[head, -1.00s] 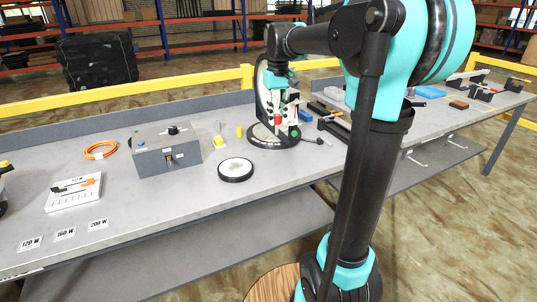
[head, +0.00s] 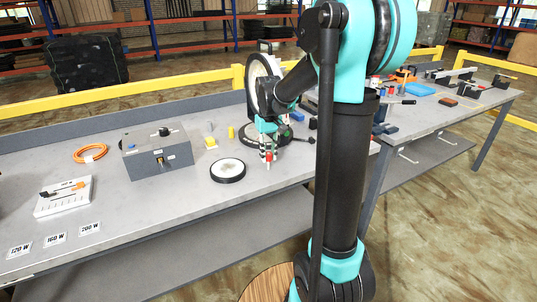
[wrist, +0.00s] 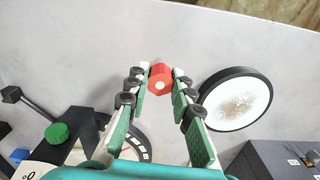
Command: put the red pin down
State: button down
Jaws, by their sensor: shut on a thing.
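The red pin (wrist: 160,78) is between my fingertips in the wrist view, seen end-on with a small pale centre. My gripper (wrist: 161,88) is shut on it. In the head view my gripper (head: 268,153) points down over the grey workbench (head: 215,213), and the red pin (head: 268,157) shows as a small red spot at its tips. It is close to the bench top; I cannot tell whether the pin touches it. The round black-rimmed disc with a white face (head: 228,170) lies left of my gripper, apart from it.
A grey control box (head: 157,153), a yellow piece (head: 230,132) and an orange cable coil (head: 90,153) stand to the left. Bench around and in front of the pin is clear.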

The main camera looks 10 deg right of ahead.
aim_at(269, 153)
jog(key=c, duration=1.3)
grip_release()
jog(key=shift+f, duration=0.1)
notch_tip(269, 153, up, 12)
jog(key=s+d+f+m+t, duration=0.1)
jog(key=s+f, duration=0.6)
jog(key=s+d+f+t, duration=0.1)
jog(key=s+f, duration=0.6)
jog(key=s+d+f+m+t, duration=0.1)
jog(key=s+d+f+t, duration=0.1)
jog(key=s+f, duration=0.5)
jog(key=shift+s+f+m, duration=0.3)
jog(key=shift+s, duration=0.2)
